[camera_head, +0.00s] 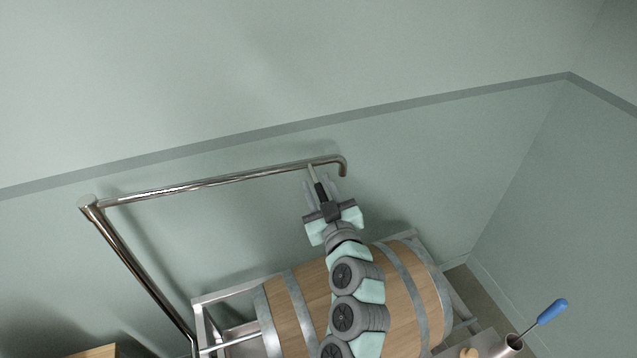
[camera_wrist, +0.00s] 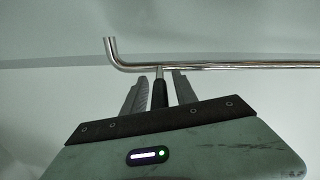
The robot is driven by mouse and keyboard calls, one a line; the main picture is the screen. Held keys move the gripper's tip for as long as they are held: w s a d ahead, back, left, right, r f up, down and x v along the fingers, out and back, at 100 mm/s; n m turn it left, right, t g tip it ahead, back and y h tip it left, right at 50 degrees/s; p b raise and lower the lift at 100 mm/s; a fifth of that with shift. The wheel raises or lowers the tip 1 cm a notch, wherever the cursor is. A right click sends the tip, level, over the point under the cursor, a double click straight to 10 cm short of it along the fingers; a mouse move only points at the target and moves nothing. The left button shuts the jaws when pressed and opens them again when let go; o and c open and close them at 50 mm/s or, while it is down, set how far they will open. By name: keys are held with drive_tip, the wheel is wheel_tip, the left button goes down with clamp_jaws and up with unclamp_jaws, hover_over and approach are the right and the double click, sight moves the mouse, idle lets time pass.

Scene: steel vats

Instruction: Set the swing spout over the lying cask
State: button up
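The swing spout (camera_head: 225,181) is a shiny steel pipe running from the top of an upright post (camera_head: 140,266) at left to a down-bent outlet (camera_head: 344,168). In the head view it lies beyond the cask, with its outlet above the cask's far edge in the picture. A handle with a dark grip (camera_wrist: 160,93) hangs from the pipe near the outlet. My gripper (camera_head: 320,184) is open, its two fingers on either side of the handle, with narrow gaps in the wrist view (camera_wrist: 160,84). The wooden cask (camera_head: 405,270) lies below, partly hidden by my arm.
The cask lies in a grey metal frame (camera_head: 238,290). At lower right, a metal cup (camera_head: 507,346) holds a blue-handled tool (camera_head: 551,311). A wooden object (camera_head: 95,351) shows at lower left. Pale green walls stand behind; the space around the pipe looks clear.

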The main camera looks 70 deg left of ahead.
drive_tip(key=shift+a, duration=0.1)
drive_tip(key=shift+c, duration=0.3)
clamp_jaws()
idle(1.1)
